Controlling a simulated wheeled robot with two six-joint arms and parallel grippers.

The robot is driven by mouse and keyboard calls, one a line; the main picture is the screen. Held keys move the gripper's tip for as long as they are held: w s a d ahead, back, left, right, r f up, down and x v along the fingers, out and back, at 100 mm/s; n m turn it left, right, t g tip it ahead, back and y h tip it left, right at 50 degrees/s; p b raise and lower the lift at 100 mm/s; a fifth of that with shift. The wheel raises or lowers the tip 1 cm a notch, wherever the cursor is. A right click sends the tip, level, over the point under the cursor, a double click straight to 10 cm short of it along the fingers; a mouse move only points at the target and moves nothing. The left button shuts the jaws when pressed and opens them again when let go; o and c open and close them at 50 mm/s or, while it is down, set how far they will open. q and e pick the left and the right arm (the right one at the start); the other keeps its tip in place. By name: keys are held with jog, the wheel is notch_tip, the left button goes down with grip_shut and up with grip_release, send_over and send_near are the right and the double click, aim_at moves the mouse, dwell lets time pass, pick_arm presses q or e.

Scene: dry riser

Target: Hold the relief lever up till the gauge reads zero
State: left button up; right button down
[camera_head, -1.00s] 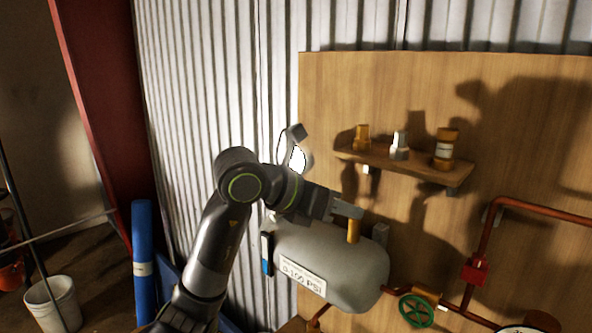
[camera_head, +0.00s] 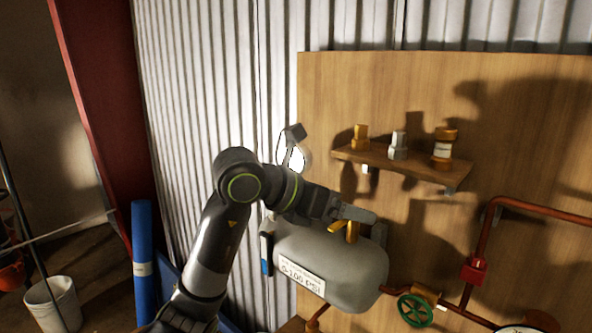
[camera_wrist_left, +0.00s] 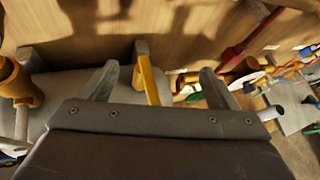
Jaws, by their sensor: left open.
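The relief lever (camera_head: 351,232) is a yellow bar at the top right of a grey tank (camera_head: 345,283) marked 0-100 PSI. My left gripper (camera_head: 360,216) is over the tank's right end, with its fingertips close by the lever. In the left wrist view, the lever (camera_wrist_left: 148,82) stands between the two spread fingers, with a gap on each side. The gripper is open. A bright round face (camera_head: 300,158), maybe the gauge, is partly hidden behind my arm, and no reading can be made out. My right gripper is out of view.
A wooden shelf (camera_head: 385,160) with three fittings is on the board above and right of the gripper. Red pipes (camera_head: 485,235) and a green handwheel (camera_head: 415,309) are at lower right. Another round dial (camera_head: 520,329) is cut off at the bottom edge.

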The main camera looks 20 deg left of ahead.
pick_arm(q)
jog(key=s+a, duration=0.2)
jog(key=s, duration=0.5)
jog(key=shift+s+a, duration=0.25)
jog(key=shift+a, duration=0.1)
